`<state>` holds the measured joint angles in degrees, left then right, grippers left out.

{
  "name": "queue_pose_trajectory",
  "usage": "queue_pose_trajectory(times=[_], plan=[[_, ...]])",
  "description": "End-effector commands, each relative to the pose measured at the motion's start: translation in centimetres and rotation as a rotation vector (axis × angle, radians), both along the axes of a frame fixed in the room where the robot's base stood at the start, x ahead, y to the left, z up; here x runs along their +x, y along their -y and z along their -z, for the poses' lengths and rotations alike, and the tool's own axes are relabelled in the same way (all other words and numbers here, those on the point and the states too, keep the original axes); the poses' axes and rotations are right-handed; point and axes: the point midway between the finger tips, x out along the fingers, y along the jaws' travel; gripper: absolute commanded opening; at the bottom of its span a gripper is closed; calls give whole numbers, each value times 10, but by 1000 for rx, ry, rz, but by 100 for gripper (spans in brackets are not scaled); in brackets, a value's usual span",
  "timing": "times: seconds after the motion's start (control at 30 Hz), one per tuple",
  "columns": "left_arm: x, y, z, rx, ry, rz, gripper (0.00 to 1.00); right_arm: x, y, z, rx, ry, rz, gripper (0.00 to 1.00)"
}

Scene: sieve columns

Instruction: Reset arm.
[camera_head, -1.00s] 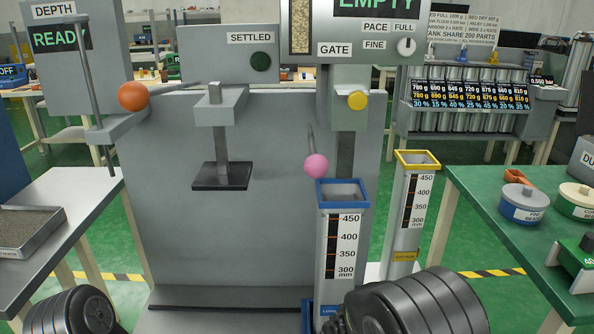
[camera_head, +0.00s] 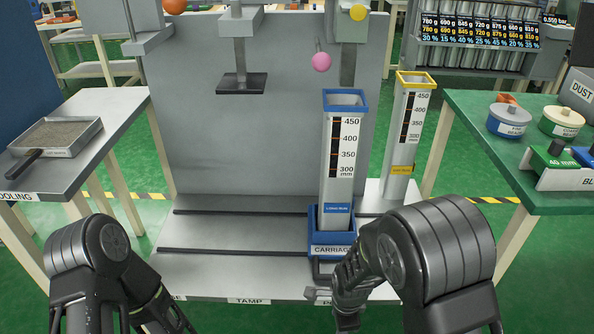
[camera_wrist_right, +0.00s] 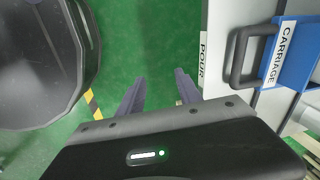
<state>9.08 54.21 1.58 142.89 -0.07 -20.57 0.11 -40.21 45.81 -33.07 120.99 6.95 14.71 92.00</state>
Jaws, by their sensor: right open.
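My right gripper (camera_wrist_right: 158,92) is open and empty in the right wrist view, its two fingers apart over the green floor. It is to the left of the black handle (camera_wrist_right: 240,62) of the blue carriage (camera_wrist_right: 295,60), not touching it. In the head view the blue carriage (camera_head: 331,238) holds an upright blue-rimmed column (camera_head: 341,180) at the front of the machine's base. My right forearm comes down just right of the carriage and hides part of that area. My left arm is at the lower left, and its gripper is not in view.
A yellow-rimmed column (camera_head: 404,135) stands behind on the right. The left table bears a tray of grains (camera_head: 55,138). The right table (camera_head: 480,130) bears lidded tubs and a block with a green top. The steel base (camera_head: 230,235) has dark rails.

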Motion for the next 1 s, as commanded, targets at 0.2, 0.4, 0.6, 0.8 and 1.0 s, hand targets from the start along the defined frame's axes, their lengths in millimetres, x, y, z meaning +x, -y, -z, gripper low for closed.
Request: queue_pose_trajectory(times=[0.2,0.4,0.6,0.8,1.0], plan=[[-1,0,0,0,-2,1,36,-26,9,30,-1,-35,-169,41],[-1,0,0,0,-2,1,36,-65,15,64,20,-63,-420,41],[-1,0,0,0,-2,1,36,-119,9,95,81,-49,-760,41],[-1,0,0,0,-2,1,36,-164,-13,106,146,49,-1092,41],[-1,0,-22,0,-3,0,36,-184,-33,79,164,167,-1307,41]])
